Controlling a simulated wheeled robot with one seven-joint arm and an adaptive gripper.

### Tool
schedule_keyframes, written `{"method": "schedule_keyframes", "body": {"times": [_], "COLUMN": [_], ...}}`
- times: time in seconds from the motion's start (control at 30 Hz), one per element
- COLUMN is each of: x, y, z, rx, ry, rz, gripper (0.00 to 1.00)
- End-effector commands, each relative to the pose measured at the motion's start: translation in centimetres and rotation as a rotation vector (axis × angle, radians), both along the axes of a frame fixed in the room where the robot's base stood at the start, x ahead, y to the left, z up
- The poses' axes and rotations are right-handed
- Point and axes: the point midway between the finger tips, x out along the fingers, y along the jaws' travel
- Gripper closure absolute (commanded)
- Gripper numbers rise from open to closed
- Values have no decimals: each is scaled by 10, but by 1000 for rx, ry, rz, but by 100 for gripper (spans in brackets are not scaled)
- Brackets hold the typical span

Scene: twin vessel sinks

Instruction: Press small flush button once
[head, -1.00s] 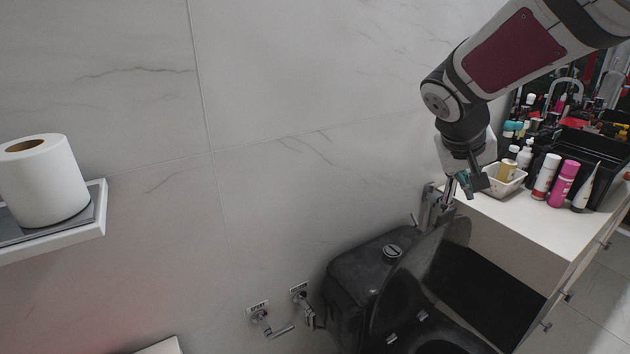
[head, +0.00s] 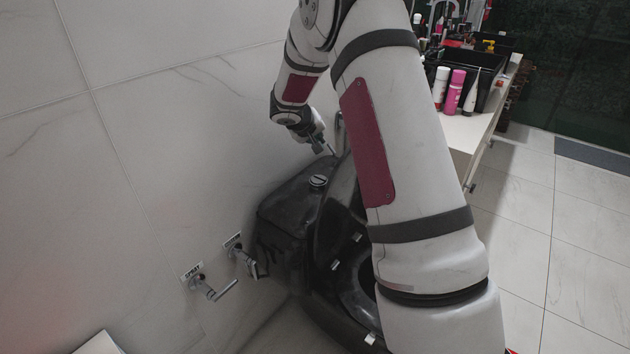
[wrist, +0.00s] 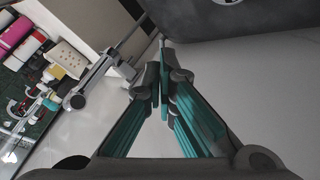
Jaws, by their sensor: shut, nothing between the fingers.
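The round chrome flush button (head: 318,181) sits on top of the black toilet tank (head: 285,205) in the head view. Its small and large parts cannot be told apart at this size. My gripper (head: 331,152) is above and behind the button in the picture, near the far end of the tank, apart from the button. In the wrist view my gripper (wrist: 163,62) has its teal-lined fingers together with nothing between them. The dark tank (wrist: 235,22) fills the top right there.
A chrome wall fitting (wrist: 105,72) is close left of my fingers in the wrist view. The white counter (head: 468,132) with bottles stands at the right. Spray and valve taps (head: 212,287) stick out of the wall at lower left. My arm hides part of the toilet.

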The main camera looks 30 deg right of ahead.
Motion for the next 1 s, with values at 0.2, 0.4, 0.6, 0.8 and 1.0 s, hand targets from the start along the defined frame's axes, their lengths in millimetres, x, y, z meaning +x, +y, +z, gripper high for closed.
{"method": "schedule_keyframes", "body": {"times": [0.2, 0.4, 0.6, 0.8, 1.0], "x": [0, 0, 0, 0, 1], "y": [0, 0, 0, 0, 0], "z": [0, -4, -23, -51, -73], "rx": [0, 0, 2, 2, 0], "ry": [0, 1, 2, 2, -1], "rz": [0, -1, -1, -1, -1], "gripper": [100, 100, 100, 100, 100]}}
